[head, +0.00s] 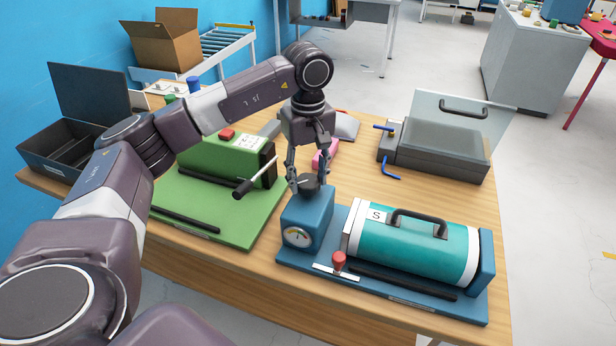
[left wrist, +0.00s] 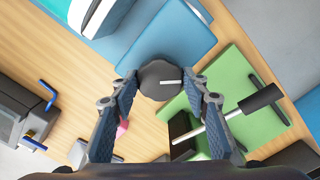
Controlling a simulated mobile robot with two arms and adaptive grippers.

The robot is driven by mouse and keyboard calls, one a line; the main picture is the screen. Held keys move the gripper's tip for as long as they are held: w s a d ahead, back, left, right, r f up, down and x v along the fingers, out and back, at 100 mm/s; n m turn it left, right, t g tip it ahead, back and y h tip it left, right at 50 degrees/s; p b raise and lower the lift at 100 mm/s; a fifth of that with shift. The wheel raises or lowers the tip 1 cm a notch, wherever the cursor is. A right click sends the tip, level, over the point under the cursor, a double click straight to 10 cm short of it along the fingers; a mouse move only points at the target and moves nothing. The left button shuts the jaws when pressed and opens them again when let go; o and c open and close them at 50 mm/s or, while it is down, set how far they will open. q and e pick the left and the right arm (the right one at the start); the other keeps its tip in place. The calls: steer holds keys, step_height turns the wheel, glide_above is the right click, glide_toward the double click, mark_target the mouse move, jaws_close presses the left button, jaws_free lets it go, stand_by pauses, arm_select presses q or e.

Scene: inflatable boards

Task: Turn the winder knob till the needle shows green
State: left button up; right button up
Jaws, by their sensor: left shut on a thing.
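The winder knob (head: 312,189) is a dark round knob on top of a blue box (head: 318,212) with a round dial (head: 297,236) on its front. The dial is small and I cannot read where its needle points. My left gripper (head: 307,180) reaches down from above and is shut on the knob. In the left wrist view the knob (left wrist: 158,88) sits between the two fingertips of the gripper (left wrist: 160,80), and a white mark on its top points right. My right gripper is not in view.
A teal cylinder (head: 420,247) with a black handle and a red knob (head: 339,260) stand right of the box on the blue board (head: 400,306). A green unit with a crank (head: 256,177) is left. A grey case (head: 440,145) stands behind right on the wooden table.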

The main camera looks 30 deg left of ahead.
mark_target(308, 180)
arm_select(q)
steer(key=o, duration=1.2)
steer(key=shift+c, duration=0.2)
step_height(308, 180, up, 12)
